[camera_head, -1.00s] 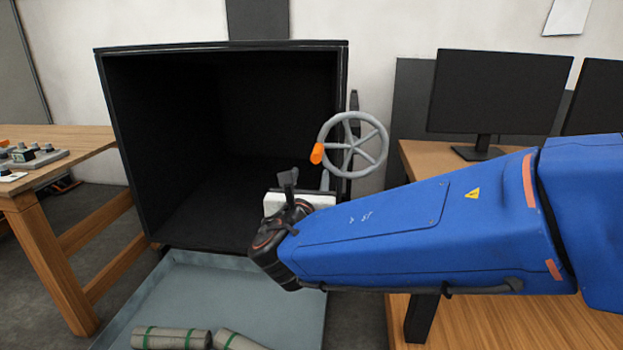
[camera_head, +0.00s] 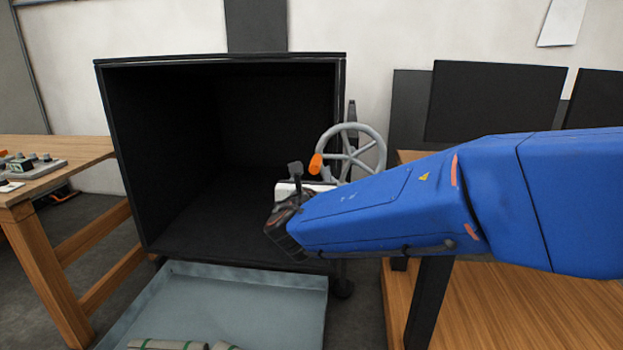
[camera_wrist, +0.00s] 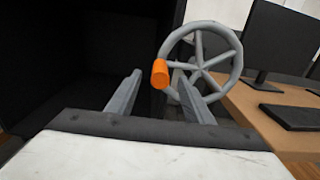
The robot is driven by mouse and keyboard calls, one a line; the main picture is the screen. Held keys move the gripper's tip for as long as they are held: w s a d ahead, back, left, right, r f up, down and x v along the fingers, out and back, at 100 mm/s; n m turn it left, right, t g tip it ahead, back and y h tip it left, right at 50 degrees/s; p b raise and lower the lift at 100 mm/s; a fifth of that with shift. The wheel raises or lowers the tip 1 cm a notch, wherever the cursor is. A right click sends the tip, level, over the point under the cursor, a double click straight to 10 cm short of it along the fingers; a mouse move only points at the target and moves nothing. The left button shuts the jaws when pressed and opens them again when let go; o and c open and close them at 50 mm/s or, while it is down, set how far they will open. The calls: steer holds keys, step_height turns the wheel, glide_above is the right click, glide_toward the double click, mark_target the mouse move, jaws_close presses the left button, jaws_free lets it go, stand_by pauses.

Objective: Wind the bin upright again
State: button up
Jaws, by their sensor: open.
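The black bin (camera_head: 180,242) is tipped, its open mouth facing me in the head view. A grey spoked handwheel (camera_head: 378,142) stands at its right side, with an orange handle (camera_head: 315,164) at the left of the rim. In the wrist view the handwheel (camera_wrist: 233,72) and orange handle (camera_wrist: 160,73) are ahead of my gripper (camera_wrist: 158,76). My gripper is open, and the handle appears between its two fingertips. I cannot tell whether the fingers reach around it. In the head view, my arm hides part of the wheel's lower side and the fingers are hard to make out.
A grey tray (camera_head: 235,290) with rolled bundles (camera_head: 168,345) lies below the bin's mouth. A wooden table (camera_head: 85,150) is on the left. A wooden desk (camera_head: 490,315) with monitors (camera_head: 495,103) is on the right, under my arm.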

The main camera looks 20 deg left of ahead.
steer(key=shift+x, duration=2.6)
jaws_close()
